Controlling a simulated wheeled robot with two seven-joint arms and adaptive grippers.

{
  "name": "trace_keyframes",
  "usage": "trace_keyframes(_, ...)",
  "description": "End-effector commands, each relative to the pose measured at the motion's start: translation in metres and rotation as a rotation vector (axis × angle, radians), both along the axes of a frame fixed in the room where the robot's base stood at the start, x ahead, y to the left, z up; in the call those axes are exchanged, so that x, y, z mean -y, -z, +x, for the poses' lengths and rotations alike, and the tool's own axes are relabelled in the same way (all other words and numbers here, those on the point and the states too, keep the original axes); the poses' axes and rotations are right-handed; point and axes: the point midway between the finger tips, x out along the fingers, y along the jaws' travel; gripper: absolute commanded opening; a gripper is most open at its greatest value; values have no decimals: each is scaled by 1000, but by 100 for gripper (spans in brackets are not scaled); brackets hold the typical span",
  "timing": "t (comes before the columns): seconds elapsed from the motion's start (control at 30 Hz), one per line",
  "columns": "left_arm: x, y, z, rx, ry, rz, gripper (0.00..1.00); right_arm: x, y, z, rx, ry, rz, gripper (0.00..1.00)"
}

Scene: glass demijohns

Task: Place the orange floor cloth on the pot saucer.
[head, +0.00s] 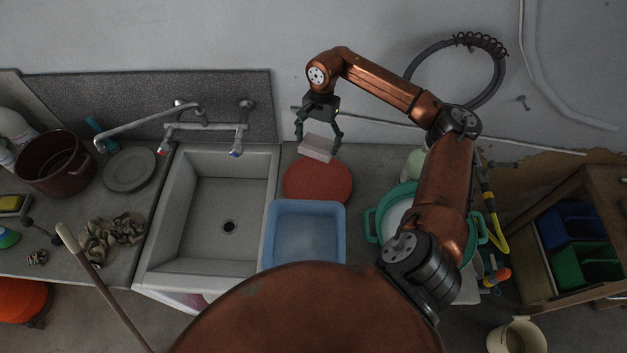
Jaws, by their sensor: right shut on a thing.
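My right gripper (319,141) hangs with its fingers down and is shut on a small folded block, which I take to be the floor cloth (317,149). The cloth looks pale pinkish rather than strong orange here. The pot saucer (318,185) is a round, flat, reddish dish on the counter right of the sink. The cloth shows at the saucer's back edge and overlaps it slightly in the picture. I cannot tell how high above the saucer it is. My left gripper is not in view.
A blue basin (305,235) stands just in front of the saucer. The sink (222,205) is to the left, with a wall tap (205,127). A teal pot (377,226) stands on the right, partly behind my arm. Crumpled beige cloths (112,235) lie far left.

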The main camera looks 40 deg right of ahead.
Motion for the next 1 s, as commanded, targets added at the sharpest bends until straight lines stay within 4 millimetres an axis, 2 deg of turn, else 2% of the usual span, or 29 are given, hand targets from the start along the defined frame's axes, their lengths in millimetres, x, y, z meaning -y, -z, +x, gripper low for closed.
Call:
trace_keyframes(0.03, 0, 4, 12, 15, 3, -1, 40, 0, 5, 0, -1, 0, 0, 60)
trace_keyframes(0.13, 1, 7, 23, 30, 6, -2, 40, 0, 9, 0, 0, 0, 0, 60)
trace_keyframes(0.5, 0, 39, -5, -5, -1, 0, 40, -1, 40, 1, -3, -2, 0, 60)
trace_keyframes(0.8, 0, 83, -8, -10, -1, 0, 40, -1, 86, 1, -9, -3, 0, 60)
trace_keyframes(1.0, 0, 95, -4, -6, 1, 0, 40, -1, 100, 1, -10, -2, 0, 60)
